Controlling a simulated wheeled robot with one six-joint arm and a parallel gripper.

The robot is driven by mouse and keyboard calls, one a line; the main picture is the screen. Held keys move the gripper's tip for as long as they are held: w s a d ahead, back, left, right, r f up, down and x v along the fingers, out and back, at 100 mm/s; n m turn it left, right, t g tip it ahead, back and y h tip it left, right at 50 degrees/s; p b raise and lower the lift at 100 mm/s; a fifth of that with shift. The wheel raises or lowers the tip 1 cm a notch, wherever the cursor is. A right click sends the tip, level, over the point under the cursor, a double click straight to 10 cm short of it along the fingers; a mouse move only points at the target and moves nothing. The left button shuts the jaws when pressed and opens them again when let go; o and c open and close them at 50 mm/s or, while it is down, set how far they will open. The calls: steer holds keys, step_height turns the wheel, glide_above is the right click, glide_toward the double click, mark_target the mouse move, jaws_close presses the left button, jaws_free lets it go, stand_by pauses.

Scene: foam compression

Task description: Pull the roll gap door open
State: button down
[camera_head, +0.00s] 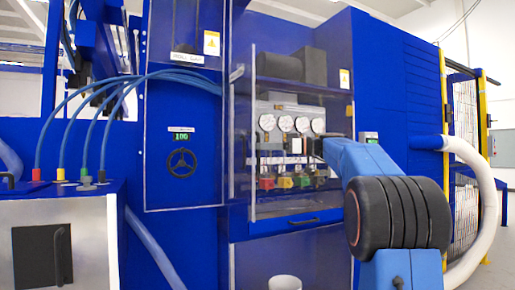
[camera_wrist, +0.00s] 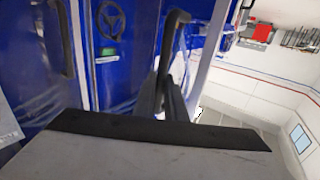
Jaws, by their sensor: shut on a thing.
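A clear, blue-framed door (camera_head: 252,150) stands in front of the gauges on the blue machine; I cannot tell for sure whether this is the roll gap door or how far it stands open. My gripper (camera_head: 318,147) is at the right part of this door, its fingertips small and partly hidden by my arm. In the wrist view my gripper (camera_wrist: 165,95) is shut on a black bar handle (camera_wrist: 180,30). The handle's far end shows beyond the fingers; the part between them is hidden.
A handwheel (camera_head: 181,162) and a green display (camera_head: 181,135) sit on the panel to the left. A grey cabinet (camera_head: 85,240) with blue hoses stands at lower left. A white hose (camera_head: 485,190) curves at right. A white container (camera_head: 285,283) stands below the door.

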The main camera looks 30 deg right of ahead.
steer(key=c, duration=1.8)
jaws_free()
steer(key=shift+d, duration=0.1)
steer(key=v, duration=1.7)
steer(key=shift+d, duration=0.1)
